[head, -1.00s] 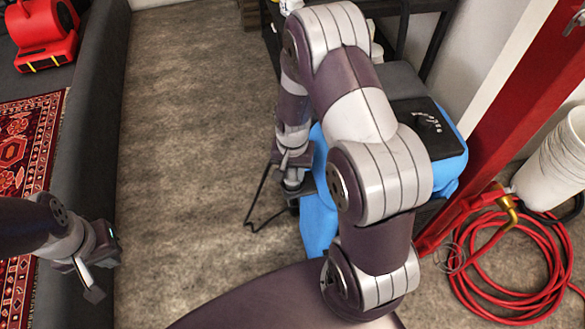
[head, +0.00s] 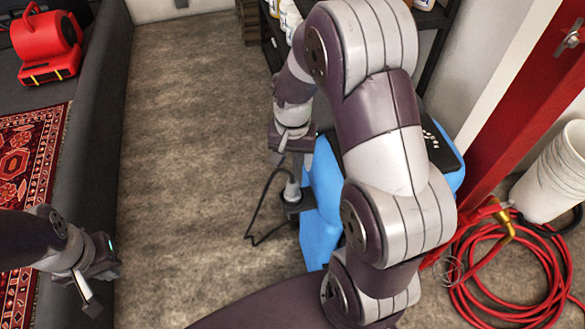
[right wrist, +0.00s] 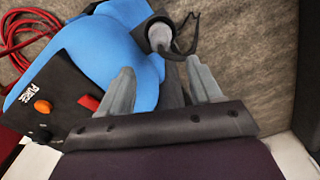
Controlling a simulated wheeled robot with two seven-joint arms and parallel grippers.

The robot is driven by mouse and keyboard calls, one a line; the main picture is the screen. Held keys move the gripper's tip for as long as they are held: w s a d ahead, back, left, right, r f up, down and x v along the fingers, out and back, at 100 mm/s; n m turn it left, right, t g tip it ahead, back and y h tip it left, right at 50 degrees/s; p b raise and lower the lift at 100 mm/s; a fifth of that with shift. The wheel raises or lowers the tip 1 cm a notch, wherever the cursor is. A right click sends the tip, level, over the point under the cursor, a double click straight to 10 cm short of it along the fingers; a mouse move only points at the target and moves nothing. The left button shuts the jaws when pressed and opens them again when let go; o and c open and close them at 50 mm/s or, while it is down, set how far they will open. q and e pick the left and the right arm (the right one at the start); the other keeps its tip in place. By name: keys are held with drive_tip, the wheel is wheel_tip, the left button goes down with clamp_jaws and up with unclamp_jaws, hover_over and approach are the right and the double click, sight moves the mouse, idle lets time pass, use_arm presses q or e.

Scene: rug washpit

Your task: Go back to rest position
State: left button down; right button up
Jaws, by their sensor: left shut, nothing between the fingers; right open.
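My left gripper (head: 92,296) is at the lower left in the head view, shut and empty, over the dark edge beside the patterned rug. My right gripper (head: 282,158) is near the middle of the head view, beside the blue machine (head: 320,190). In the right wrist view its two fingers (right wrist: 163,88) are spread apart with nothing gripped between them. My right arm hides much of the machine in the head view.
A red blower (head: 47,45) stands at the upper left near the red rug (head: 30,150). A coiled red hose (head: 500,270) and white buckets (head: 552,180) are at the right by a red post (head: 510,105). Shelves with bottles stand at the top. The concrete floor (head: 190,150) is clear in the middle.

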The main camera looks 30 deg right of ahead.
drive_tip(key=shift+r, duration=0.3)
idle(0.4)
drive_tip(key=s+a+r+n+t+p, duration=0.1)
drive_tip(key=s+a+r+n+p, duration=0.4)
drive_tip(key=r, duration=0.7)
drive_tip(key=s+n+p, duration=0.2)
drive_tip(key=s+p, duration=0.1)
drive_tip(key=shift+s, duration=0.35)
drive_tip(key=shift+s+a, duration=0.1)
drive_tip(key=shift+s, duration=0.05)
